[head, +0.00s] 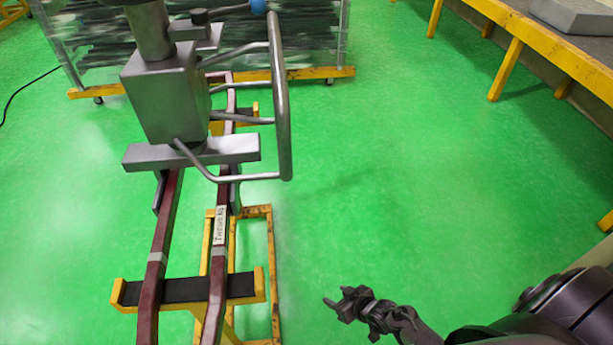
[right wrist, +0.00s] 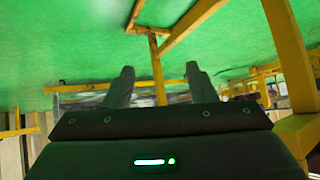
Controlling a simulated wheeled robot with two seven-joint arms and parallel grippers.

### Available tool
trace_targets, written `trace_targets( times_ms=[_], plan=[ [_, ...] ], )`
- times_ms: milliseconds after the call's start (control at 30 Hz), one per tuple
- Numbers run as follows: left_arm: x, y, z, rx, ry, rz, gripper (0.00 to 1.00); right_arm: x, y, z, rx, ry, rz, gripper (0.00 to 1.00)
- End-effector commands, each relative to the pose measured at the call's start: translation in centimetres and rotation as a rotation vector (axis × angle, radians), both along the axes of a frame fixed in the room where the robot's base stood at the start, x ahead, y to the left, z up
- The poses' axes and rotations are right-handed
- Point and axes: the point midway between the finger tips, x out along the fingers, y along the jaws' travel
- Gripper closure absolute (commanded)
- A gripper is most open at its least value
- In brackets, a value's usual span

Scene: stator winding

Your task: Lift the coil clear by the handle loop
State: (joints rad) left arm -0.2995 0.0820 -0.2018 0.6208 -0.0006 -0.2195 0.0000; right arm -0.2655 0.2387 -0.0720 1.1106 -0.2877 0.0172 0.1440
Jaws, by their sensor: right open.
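The coil (head: 162,237) is a long dark red loop with pale bands and a printed label. It rests on a yellow stand (head: 262,283) with black pads. A grey lifting head (head: 165,95) sits over the coil, its crossbar (head: 190,152) lying across both sides. I cannot tell whether it grips the coil. The bent grey handle loop (head: 282,110) sticks out to its right. My right gripper (head: 338,302) is open and empty, low and right of the stand, well apart from the handle. Its two fingers (right wrist: 158,75) are spread in the right wrist view. My left gripper is out of view.
A clear-walled wheeled cart (head: 320,73) with a yellow base stands at the back. A yellow-edged bench (head: 520,28) runs along the upper right. Green floor is free between the coil stand and the bench. Yellow frame bars (right wrist: 290,55) are close in the right wrist view.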

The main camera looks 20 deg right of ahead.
Motion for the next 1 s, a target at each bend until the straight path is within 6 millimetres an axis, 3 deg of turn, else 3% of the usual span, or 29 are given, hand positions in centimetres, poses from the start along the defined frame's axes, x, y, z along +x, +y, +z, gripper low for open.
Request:
trace_targets(
  times_ms=[33, 100, 200, 300, 400, 500, 600, 700, 1000],
  plan=[
    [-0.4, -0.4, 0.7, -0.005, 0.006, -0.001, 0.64, 2.8, -0.3, 4.0, 0.023, -0.083, 0.019, 0.48],
    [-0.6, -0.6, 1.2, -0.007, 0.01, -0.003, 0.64, 5.9, -0.1, 9.0, 0.063, -0.192, 0.052, 0.48],
    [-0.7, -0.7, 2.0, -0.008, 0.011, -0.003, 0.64, 9.5, 0.5, 16.6, 0.118, -0.343, 0.116, 0.48],
    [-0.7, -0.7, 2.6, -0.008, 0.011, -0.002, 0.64, 11.7, 1.4, 24.1, 0.17, -0.474, 0.191, 0.48],
    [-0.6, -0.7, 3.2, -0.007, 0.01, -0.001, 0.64, 12.6, 2.5, 30.4, 0.211, -0.58, 0.268, 0.48],
    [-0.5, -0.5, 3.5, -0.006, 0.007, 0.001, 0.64, 12.8, 3.5, 35.0, 0.241, -0.653, 0.334, 0.48],
    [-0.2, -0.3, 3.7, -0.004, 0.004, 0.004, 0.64, 12.6, 4.2, 37.8, 0.26, -0.697, 0.377, 0.48],
    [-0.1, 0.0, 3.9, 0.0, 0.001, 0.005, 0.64, 12.7, 4.7, 39.1, 0.268, -0.718, 0.399, 0.48],
    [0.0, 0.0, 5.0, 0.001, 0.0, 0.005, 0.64, 15.7, 7.2, 39.5, 0.272, -0.722, 0.4, 0.48]
  ],
)
